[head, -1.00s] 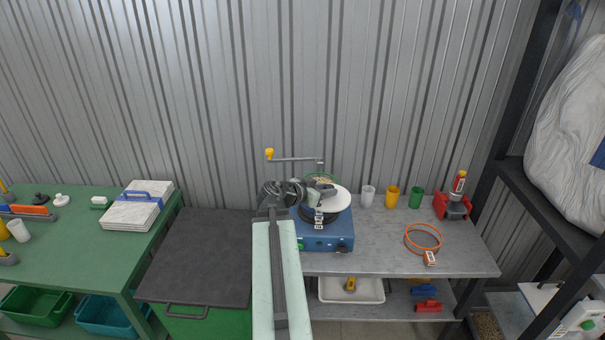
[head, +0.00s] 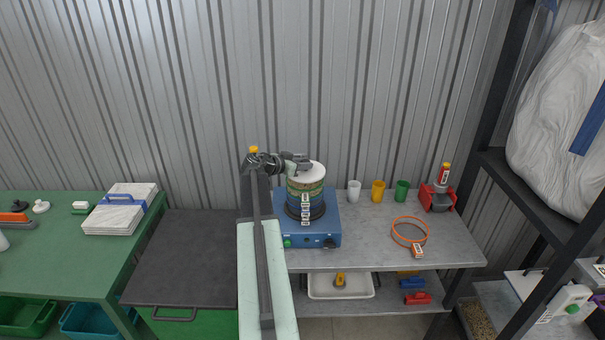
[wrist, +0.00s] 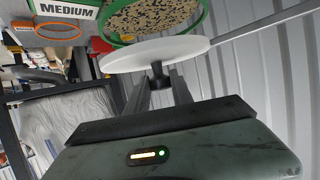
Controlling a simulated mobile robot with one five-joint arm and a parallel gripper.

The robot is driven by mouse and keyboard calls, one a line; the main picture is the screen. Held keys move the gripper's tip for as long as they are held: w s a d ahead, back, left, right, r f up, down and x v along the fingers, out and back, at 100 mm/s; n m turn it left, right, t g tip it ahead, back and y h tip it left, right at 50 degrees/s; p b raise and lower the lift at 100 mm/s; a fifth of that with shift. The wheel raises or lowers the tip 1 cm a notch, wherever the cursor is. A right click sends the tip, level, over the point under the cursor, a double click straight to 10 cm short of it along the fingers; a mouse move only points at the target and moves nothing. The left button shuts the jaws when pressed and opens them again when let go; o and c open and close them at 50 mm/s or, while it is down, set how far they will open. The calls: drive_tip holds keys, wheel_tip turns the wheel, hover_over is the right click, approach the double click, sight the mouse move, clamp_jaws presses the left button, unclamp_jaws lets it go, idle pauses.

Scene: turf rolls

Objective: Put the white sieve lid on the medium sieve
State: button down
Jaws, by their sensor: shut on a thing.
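The white sieve lid (head: 312,169) is a round disc over the sieve stack on the blue shaker. My gripper (head: 296,163) is shut on its dark knob; the wrist view also shows the lid (wrist: 155,54) at the fingertips (wrist: 158,78). The medium sieve (wrist: 155,17) has a green rim, speckled grain inside and a MEDIUM label beside it. The lid hides part of it in the wrist view, with grain showing past the lid's edge. The stack (head: 305,193) has several white tags. I cannot tell whether lid and sieve touch.
The blue shaker (head: 308,237) stands on a grey bench. Corrugated wall is close behind.

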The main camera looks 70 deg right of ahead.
sight(303, 172)
drive_tip(key=f+b, duration=0.4)
drive_tip(key=shift+w+d, duration=0.15)
drive_tip(key=shift+d, duration=0.2)
drive_tip(key=shift+r, duration=0.2)
drive_tip(key=c, duration=1.5)
unclamp_jaws()
drive_tip(key=shift+f, duration=0.15)
drive_tip(key=shift+c, duration=0.2)
drive_tip(key=o, duration=0.4)
drive_tip(key=shift+r+p, duration=0.25)
drive_tip(key=shift+p, duration=0.05)
drive_tip(key=p+v, duration=0.4)
drive_tip(key=v, duration=0.8)
